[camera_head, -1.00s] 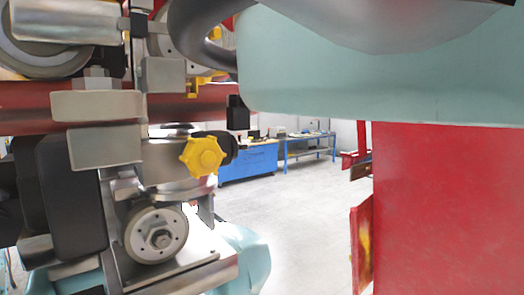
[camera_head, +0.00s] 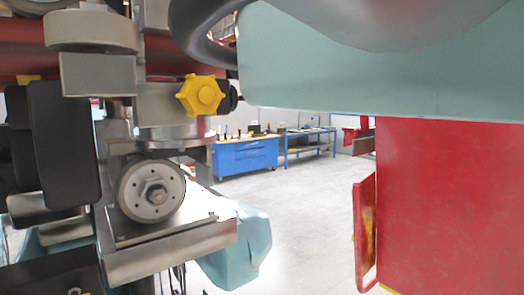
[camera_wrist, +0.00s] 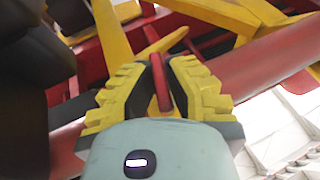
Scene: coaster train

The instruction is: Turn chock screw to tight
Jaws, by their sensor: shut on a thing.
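In the wrist view my gripper (camera_wrist: 162,92) has its yellow ridged fingers close on both sides of a narrow red bar (camera_wrist: 161,80), and they are shut on it. The bar points away from my gripper's pale body, towards yellow and red framework. I cannot tell for sure whether this bar is the chock screw's handle. In the head view a yellow lobed knob (camera_head: 200,95) sits above a grey wheel (camera_head: 152,191) with a hex nut at its centre. My gripper cannot be made out in the head view.
In the wrist view a thick red tube (camera_wrist: 265,62) and yellow beams (camera_wrist: 215,12) lie close around my gripper. In the head view a red panel (camera_head: 450,200) stands at the right. A blue cabinet (camera_head: 245,160) stands far back on open pale floor (camera_head: 305,220).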

